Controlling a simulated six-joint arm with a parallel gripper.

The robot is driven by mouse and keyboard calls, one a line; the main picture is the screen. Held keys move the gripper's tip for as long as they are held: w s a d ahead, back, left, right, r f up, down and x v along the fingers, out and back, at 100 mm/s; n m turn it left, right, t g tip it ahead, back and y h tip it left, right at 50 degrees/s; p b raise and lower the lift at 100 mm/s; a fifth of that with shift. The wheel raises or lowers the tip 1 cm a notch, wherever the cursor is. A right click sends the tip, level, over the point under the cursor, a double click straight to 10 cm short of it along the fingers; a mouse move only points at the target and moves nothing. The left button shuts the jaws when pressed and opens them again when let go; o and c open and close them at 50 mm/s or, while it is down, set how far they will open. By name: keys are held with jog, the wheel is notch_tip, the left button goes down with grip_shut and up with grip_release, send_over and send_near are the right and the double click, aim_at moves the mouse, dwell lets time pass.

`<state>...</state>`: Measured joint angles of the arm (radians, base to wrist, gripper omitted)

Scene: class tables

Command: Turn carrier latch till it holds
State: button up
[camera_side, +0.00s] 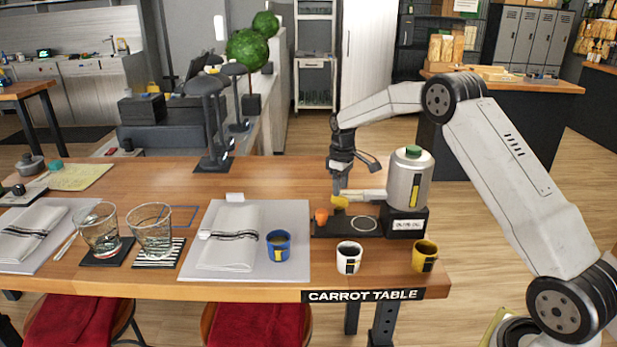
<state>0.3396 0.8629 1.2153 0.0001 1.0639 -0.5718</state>
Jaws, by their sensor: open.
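A silver canister (409,180) with a green cap stands on a black base (407,222) labelled "OLIVE OIL", at the right of the table. A pale bar (368,195) reaches left from it, with a yellow piece (339,201) at its left end. Which part is the carrier latch I cannot tell for sure. My gripper (339,184) points down just above the yellow piece. It is open; whether its fingers touch or straddle the piece is too small to tell.
A black tray (337,228) with a ring and an orange item (321,216) lies below. A white cup (348,257), yellow cup (424,255) and blue cup (278,245) stand in front.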

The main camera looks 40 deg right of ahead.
aim_at(340, 200)
jog(key=shift+f, duration=1.5)
grip_shut()
